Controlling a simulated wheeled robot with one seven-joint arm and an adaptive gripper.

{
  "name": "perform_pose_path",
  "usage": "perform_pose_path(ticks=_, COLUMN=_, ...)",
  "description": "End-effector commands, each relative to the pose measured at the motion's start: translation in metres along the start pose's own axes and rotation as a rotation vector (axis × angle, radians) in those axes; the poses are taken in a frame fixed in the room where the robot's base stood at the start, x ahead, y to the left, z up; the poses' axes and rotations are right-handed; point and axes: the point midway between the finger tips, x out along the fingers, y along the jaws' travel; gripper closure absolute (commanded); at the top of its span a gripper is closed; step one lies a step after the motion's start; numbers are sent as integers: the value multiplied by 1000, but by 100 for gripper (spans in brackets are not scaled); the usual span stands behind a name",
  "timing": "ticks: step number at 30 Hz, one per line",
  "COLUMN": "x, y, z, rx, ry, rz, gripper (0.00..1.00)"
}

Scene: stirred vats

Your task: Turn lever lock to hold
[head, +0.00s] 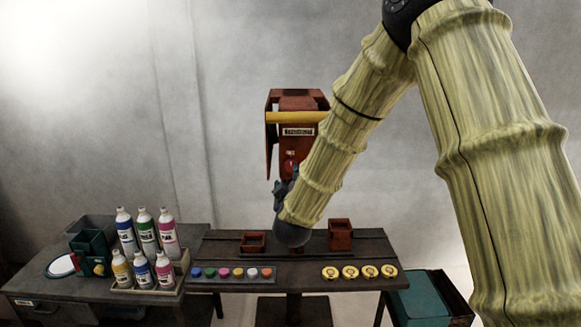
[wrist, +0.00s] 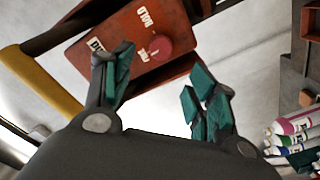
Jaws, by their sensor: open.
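A rust-red machine head (head: 297,102) stands behind the table with a yellow bar (head: 297,117) across its front. A round red knob (head: 290,166) sits low on it and also shows in the wrist view (wrist: 161,47). White labels lie around the knob; one reads "HOLD" (wrist: 146,16). A pointer on the knob is too small to read. My gripper (wrist: 160,78) is open, with teal fingertips apart and nothing between them. The knob lies beyond the gap between the fingers, apparently not touched. In the head view my arm hides part of the machine.
The dark table (head: 220,250) carries two small rust boxes (head: 253,242), a row of coloured buttons and several yellow discs (head: 350,272). A side bench at left holds several bottles (head: 145,235). A teal bin (head: 430,298) stands at right. The yellow bar (wrist: 50,85) runs close left of my fingers.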

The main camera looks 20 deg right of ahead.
Motion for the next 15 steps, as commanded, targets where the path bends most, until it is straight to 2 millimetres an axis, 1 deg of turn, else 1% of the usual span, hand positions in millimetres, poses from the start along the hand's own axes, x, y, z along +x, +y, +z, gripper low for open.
perform_pose_path(ticks=9, x=48, y=2, z=-2, rx=3, ry=-1, rz=0, gripper=42)
perform_pose_path(ticks=15, x=75, y=1, z=0, rx=2, ry=-2, rz=-1, gripper=42)
